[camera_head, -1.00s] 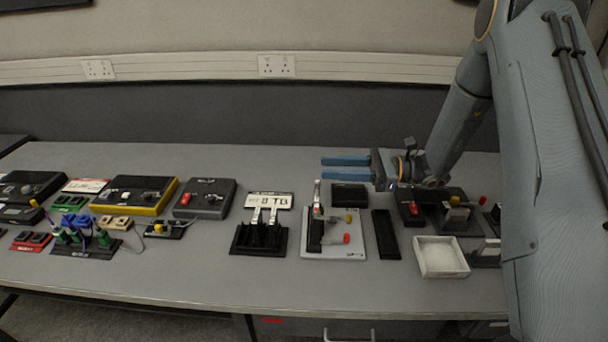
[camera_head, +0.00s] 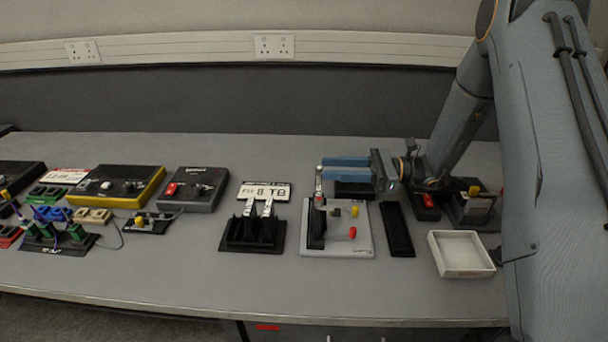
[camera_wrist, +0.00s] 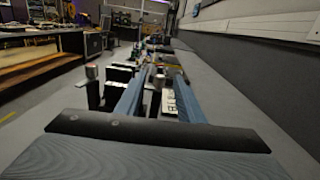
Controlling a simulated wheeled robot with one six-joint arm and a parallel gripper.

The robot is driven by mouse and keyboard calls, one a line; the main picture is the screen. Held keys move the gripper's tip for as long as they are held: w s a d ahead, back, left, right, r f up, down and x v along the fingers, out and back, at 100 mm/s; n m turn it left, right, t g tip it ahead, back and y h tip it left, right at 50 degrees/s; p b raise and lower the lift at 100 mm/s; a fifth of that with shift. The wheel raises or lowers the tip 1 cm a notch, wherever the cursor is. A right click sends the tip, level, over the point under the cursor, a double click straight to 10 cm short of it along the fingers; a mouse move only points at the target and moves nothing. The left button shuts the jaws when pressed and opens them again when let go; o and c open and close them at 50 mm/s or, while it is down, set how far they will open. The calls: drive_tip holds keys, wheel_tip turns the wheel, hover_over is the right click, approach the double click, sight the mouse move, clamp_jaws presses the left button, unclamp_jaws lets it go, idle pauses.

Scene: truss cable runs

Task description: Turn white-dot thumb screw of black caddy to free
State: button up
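The wrist view shows the fingers (camera_wrist: 160,100) spread, with bench items beyond. Several black holders are in the head view. One black stand with two silver clips (camera_head: 252,234) is at the middle. A black holder with a yellow knob and a grey block (camera_head: 472,205) is at the right, below my wrist. I cannot tell which is the black caddy. No white dot on a thumb screw can be made out.
A grey plate with red and yellow knobs (camera_head: 361,245), a black bar (camera_head: 396,230) and a white tray (camera_head: 461,262) lie at the right. A yellow-edged black box (camera_head: 130,190) and a grey box with a red switch (camera_head: 190,200) are left. The bench front is mostly clear.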

drive_tip(key=a+p, duration=0.2)
drive_tip(key=a, duration=0.6)
drive_tip(key=shift+f, duration=0.1)
drive_tip(key=shift+w, duration=0.1)
clamp_jaws()
